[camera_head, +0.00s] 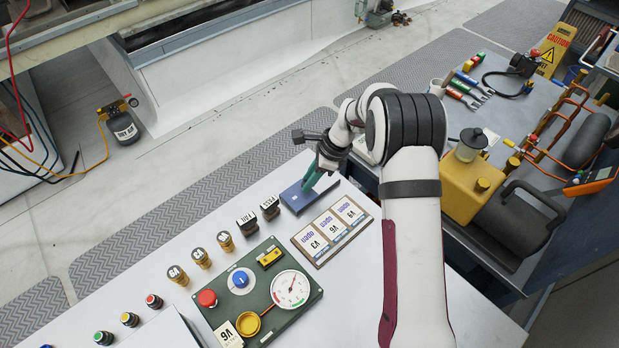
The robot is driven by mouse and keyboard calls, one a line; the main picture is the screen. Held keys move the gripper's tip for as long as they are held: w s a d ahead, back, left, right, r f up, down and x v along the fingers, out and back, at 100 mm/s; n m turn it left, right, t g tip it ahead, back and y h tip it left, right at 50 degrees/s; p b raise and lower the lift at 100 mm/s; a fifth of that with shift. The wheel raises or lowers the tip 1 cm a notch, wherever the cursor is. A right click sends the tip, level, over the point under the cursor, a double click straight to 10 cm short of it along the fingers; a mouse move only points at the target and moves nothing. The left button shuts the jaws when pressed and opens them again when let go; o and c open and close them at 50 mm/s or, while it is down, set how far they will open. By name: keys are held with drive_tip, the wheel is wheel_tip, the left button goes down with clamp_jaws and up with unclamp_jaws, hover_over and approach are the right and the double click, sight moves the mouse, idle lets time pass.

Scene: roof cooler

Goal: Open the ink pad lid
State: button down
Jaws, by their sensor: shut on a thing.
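The ink pad (293,200) is a flat blue box on the light table, just above the row of cards. Its lid looks down flat, though the fingers and wrist cover part of its right side. My gripper (307,186) has green fingers that reach down onto the top of the ink pad. The fingers are shut on the ink pad lid. The exact grip point is small and partly hidden.
Two dark stamps (247,222) stand left of the ink pad. A card tray (331,229) lies just below it. Brass stamps (200,257) and a green gauge panel (262,297) are at lower left. A yellow pump (466,178) stands on the right bench.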

drive_tip(key=shift+d, duration=0.1)
idle(0.7)
drive_tip(key=w+d, duration=0.5)
drive_tip(key=shift+w, duration=0.1)
drive_tip(key=c, duration=0.7)
unclamp_jaws()
drive_tip(key=v, duration=1.6)
